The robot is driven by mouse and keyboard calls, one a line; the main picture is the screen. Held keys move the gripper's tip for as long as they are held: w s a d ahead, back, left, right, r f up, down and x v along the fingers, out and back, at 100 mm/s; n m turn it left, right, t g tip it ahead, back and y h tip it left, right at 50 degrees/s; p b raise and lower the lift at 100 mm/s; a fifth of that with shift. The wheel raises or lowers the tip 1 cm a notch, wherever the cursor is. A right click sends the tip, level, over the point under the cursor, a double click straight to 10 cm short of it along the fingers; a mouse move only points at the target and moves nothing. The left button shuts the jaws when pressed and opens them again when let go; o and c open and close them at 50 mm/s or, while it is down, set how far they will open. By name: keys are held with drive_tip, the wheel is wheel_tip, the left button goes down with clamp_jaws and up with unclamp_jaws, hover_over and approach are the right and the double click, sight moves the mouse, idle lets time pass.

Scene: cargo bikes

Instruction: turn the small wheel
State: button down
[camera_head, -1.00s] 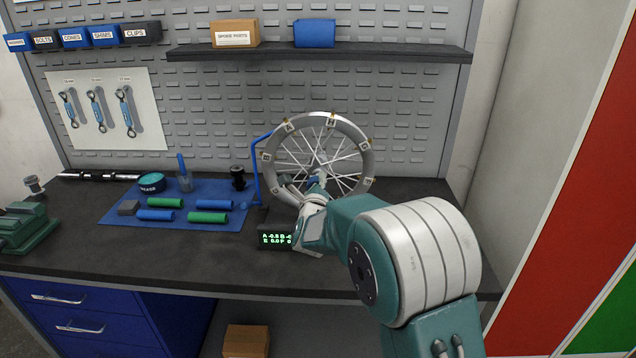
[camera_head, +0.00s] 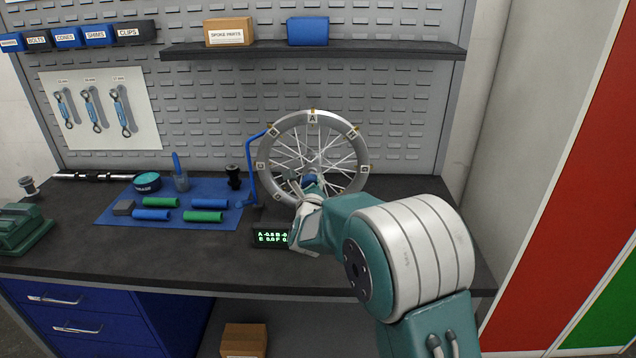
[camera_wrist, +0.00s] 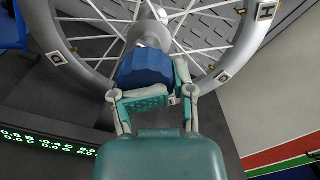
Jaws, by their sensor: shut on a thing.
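The small spoked wheel (camera_head: 355,134) stands upright on the bench against the pegboard, with lettered tags around its rim. Tag A is at the top in the head view. In the wrist view its rim (camera_wrist: 74,72) and spokes fill the upper part. A blue faceted knob (camera_wrist: 146,66) sits in front of the wheel's hub. My gripper (camera_wrist: 154,92) is shut on this blue knob, with one finger on each side. In the head view my gripper (camera_head: 308,188) is in front of the hub, and my wrist hides the wheel's lower part.
A black display with green digits (camera_head: 270,238) stands left of my wrist, close to it. A blue curved arm (camera_head: 250,170) rises beside the wheel. A blue mat (camera_head: 120,212) holds several green and blue grips. The bench right of the wheel (camera_head: 415,190) is clear.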

drive_tip(key=shift+s+a+f+y, duration=0.2)
drive_tip(key=shift+a+f+y, duration=0.1)
drive_tip(key=shift+a+f, duration=0.35)
drive_tip(key=c, duration=0.5)
unclamp_jaws()
drive_tip(key=shift+w+f, duration=0.1)
drive_tip(key=shift+f, duration=0.05)
drive_tip(key=shift+c, duration=0.2)
drive_tip(key=o, duration=0.5)
drive_tip(key=shift+w+a+f, duration=0.1)
drive_tip(key=shift+w+a, duration=0.05)
drive_tip(key=shift+a, duration=0.15)
drive_tip(key=shift+r, duration=0.2)
drive_tip(key=shift+s, duration=0.35)
drive_tip(key=s, duration=1)
drive_tip(key=shift+s+r, duration=0.1)
drive_tip(key=shift+s, duration=0.3)
